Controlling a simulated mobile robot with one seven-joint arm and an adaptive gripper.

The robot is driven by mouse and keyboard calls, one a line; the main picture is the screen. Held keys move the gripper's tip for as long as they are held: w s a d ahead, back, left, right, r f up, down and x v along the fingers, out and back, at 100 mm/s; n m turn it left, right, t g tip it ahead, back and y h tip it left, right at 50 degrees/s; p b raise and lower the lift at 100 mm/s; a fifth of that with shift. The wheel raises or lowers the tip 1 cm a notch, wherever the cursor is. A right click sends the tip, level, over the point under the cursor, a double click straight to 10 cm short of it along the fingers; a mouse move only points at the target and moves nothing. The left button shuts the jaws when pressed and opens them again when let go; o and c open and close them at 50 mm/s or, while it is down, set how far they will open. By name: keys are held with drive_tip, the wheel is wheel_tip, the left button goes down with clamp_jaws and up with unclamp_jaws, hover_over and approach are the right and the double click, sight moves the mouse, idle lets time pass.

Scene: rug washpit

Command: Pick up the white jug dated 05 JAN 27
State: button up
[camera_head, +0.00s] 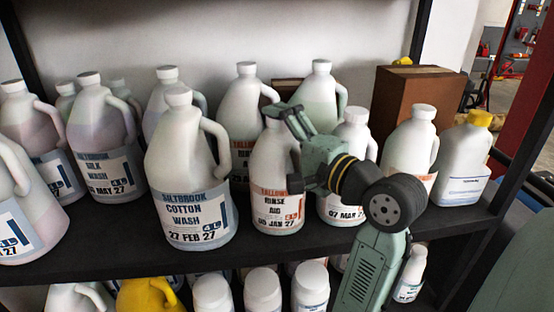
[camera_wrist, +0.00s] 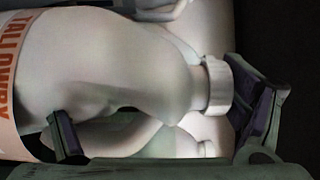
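The white jug dated 05 JAN 27 (camera_head: 272,185) stands upright on the dark shelf, with an orange-banded Rinse Aid label. My arm reaches in from the right and hides its cap and part of its right side. My gripper (camera_head: 288,140) is at its upper part. In the wrist view, a white jug (camera_wrist: 110,65) with an orange label starting TALLOW lies sideways in the picture. My gripper (camera_wrist: 158,122) has its fingers wide apart there, one near the handle side and one beyond the white cap (camera_wrist: 216,85). I cannot tell whether either finger touches the jug.
A Cotton Wash jug (camera_head: 190,165) stands close on the left. A jug dated 07 MAR (camera_head: 352,150) is close on the right, partly behind my arm. Another Rinse Aid jug (camera_head: 240,110) stands behind. A brown box (camera_head: 415,90) is at the back right. More bottles fill the lower shelf.

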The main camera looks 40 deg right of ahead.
drive_tip(key=shift+r, duration=0.15)
drive_tip(key=c, duration=1.5)
drive_tip(key=shift+c, duration=0.2)
